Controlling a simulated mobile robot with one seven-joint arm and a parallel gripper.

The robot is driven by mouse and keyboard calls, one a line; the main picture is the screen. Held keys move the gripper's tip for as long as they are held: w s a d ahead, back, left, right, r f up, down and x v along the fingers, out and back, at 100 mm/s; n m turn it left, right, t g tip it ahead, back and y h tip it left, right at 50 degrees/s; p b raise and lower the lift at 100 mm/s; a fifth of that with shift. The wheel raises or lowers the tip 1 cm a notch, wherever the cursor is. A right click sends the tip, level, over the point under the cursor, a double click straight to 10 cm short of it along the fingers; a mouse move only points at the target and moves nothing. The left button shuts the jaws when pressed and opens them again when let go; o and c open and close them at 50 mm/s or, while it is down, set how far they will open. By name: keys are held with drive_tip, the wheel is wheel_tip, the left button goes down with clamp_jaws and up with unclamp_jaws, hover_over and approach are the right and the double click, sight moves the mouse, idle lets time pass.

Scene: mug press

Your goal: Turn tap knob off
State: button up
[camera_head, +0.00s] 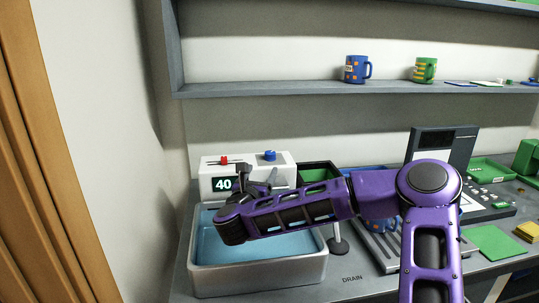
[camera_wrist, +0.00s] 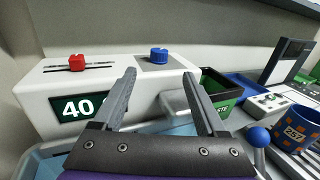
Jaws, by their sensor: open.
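The tap unit is a white box (camera_head: 285,178) behind a water-filled metal basin (camera_head: 310,276). A blue knob (camera_head: 270,156) sits on the right of its top, and a red slider knob (camera_head: 224,160) sits in a slot on the left. My gripper (camera_wrist: 163,95) is open and empty in front of the box. Part of the box is hidden behind my fingers.
A black and green waste bin (camera_wrist: 219,88) stands right of the box. A blue-ended lever (camera_wrist: 258,137) and a blue mug marked 257 (camera_wrist: 292,128) are at the right. A shelf (camera_head: 300,90) with two mugs runs above.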

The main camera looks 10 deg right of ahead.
sight(269, 156)
drive_tip(key=x, duration=1.3)
drive_tip(key=shift+c, duration=0.2)
clamp_jaws()
